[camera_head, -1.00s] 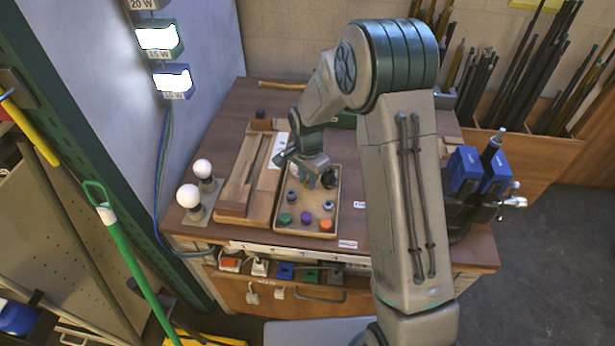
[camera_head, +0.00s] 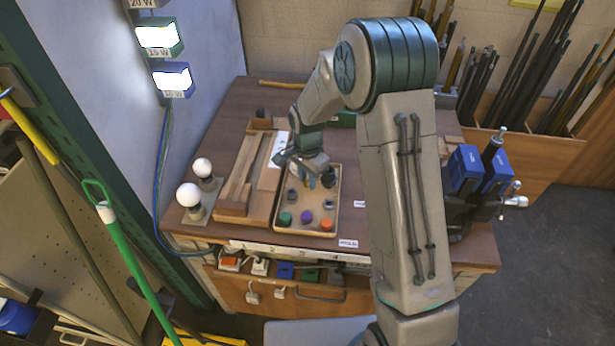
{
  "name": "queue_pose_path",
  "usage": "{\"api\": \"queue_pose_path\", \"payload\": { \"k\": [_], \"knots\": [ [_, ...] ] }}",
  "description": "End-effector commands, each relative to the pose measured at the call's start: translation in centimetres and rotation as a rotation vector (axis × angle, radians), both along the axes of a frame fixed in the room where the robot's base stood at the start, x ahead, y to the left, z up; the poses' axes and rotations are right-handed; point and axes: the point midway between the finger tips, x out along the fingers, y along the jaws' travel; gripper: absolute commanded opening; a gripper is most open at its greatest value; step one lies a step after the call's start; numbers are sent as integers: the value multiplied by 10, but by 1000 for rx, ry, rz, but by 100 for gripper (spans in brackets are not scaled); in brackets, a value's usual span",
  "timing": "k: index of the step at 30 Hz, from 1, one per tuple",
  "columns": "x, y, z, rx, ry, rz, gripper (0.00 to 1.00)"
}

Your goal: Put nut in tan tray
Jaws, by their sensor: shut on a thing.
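The tan tray (camera_head: 337,205) lies on the brown workbench, holding several small parts. Among them are a green one (camera_head: 285,218), a purple one (camera_head: 306,216) and an orange one (camera_head: 327,224), with darker grey pieces behind. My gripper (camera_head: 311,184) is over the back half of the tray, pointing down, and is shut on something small. The nut cannot be made out clearly; the fingers hide what is between them. Whether the held thing touches the tray floor cannot be told.
A wooden fixture (camera_head: 238,180) stands directly left of the tray. Two white bulbs (camera_head: 189,195) on stands are further left. A blue vise (camera_head: 478,172) is at the right end of the bench. Bare bench shows behind the fixture.

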Motion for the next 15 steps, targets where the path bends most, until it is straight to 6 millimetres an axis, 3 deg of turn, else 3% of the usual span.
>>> {"api": "queue_pose_path", "payload": {
  "k": [15],
  "knots": [
    [0,0,-8,0,0,0,0]
  ]
}}
